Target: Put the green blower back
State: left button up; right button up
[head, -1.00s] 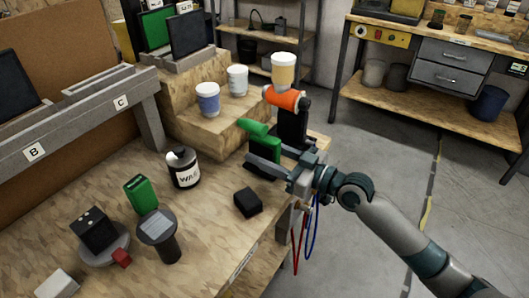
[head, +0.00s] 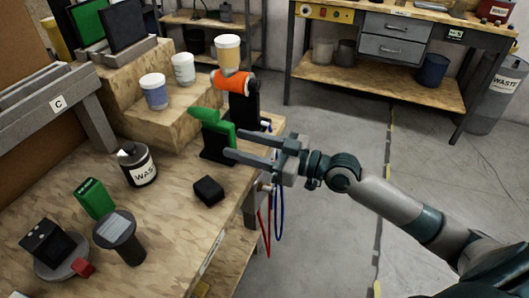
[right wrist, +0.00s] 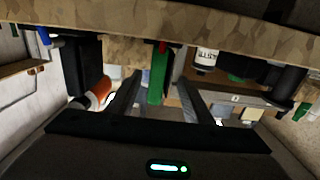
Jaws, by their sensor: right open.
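The green blower (head: 217,130) stands upright in a black holder (head: 216,150) at the right edge of the wooden bench, with its nozzle pointing left. My right gripper (head: 232,143) is open and empty just to the right of the blower. Its fingers point toward the blower's handle. In the right wrist view the green blower (right wrist: 158,75) shows between the two open fingers (right wrist: 160,88), beyond their tips. My left gripper is not in view.
An orange blower (head: 232,82) sits in another black holder (head: 243,105) just behind, near a tan-capped cup (head: 228,52). Red and blue cables hang at the bench edge. Open floor lies right.

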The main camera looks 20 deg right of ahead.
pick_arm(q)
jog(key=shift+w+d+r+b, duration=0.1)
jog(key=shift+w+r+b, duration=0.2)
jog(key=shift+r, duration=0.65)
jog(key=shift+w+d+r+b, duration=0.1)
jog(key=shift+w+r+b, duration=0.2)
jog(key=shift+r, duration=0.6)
pick_arm(e)
jog(key=shift+v, duration=2.75)
